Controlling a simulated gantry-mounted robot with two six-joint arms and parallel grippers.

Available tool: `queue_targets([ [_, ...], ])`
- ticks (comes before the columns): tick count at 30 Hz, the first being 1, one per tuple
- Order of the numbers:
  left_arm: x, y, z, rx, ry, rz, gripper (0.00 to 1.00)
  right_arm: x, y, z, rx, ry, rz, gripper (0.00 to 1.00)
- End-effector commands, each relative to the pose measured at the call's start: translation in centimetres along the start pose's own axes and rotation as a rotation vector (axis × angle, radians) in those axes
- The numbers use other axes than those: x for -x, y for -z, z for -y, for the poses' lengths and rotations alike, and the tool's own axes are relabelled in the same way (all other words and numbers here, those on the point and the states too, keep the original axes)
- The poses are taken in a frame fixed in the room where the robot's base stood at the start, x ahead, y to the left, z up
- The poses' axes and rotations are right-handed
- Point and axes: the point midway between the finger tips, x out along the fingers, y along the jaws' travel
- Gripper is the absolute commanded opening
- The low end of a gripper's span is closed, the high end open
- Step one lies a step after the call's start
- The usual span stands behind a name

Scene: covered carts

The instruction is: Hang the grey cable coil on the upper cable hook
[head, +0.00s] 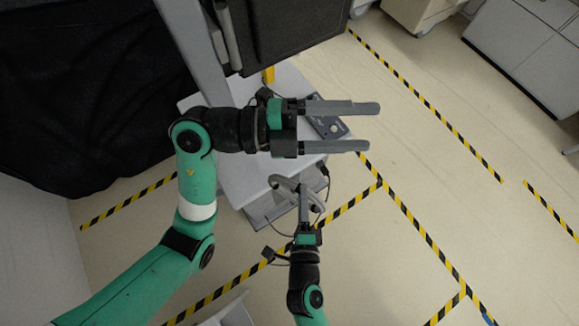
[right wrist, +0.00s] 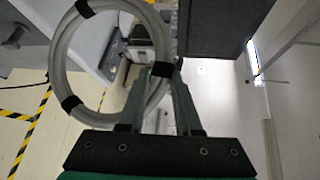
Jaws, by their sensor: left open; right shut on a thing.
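The grey cable coil (right wrist: 58,62) is a ring with several black bands, large at the left of the right wrist view. In the head view the coil (head: 281,181) shows nearly edge-on beside the cart. My right gripper (right wrist: 160,76) is shut on the coil's right side, at a black band; it also shows in the head view (head: 303,188). My left gripper (head: 373,126) is open and empty over the cart's right end, with its fingers pointing right. I cannot make out the upper cable hook for certain in either view.
A pale cart (head: 238,183) stands below both grippers, with a dark plate (head: 329,128) on it and a yellow piece (head: 268,75) near its back. A dark panel (head: 290,30) rises behind. Black cloth (head: 90,90) covers the left.

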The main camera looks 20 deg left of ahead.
Motion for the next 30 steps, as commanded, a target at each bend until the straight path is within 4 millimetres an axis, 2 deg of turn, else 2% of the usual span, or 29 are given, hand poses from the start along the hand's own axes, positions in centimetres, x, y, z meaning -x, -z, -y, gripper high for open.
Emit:
queue_targets([
  [1, 0.2, -1.6, -2.8, 0.060, -0.097, 0.053, 0.67, 0.0, 0.0, 0.1, 0.000, 0.003, 0.001, 0.00],
  [3, 1.0, -3.9, -7.1, 0.161, -0.244, 0.141, 0.67, 0.0, 0.0, 0.1, 0.000, 0.003, 0.001, 0.00],
  [6, 3.3, -6.4, -13.1, 0.321, -0.447, 0.280, 0.67, 0.0, 0.0, 0.1, 0.000, 0.003, 0.001, 0.00],
  [9, 6.6, -8.0, -18.6, 0.490, -0.635, 0.428, 0.67, 0.0, 0.0, 0.1, 0.000, 0.003, 0.001, 0.00],
  [12, 9.8, -8.5, -22.6, 0.633, -0.787, 0.565, 0.67, 0.0, 0.0, 0.1, 0.000, 0.003, 0.001, 0.00],
  [18, 9.9, -10.2, -24.6, 0.571, -0.892, 0.733, 0.67, 0.0, 0.0, 0.1, 0.000, 0.003, 0.001, 0.00],
  [25, 9.9, -10.5, -25.1, 0.565, -0.904, 0.756, 0.67, 0.0, 0.0, 0.1, 0.000, 0.003, 0.001, 0.00],
  [30, 9.0, -11.2, -26.9, 0.565, -0.906, 0.753, 0.67, 0.0, 0.0, 0.1, 0.000, 0.003, 0.001, 0.00],
])
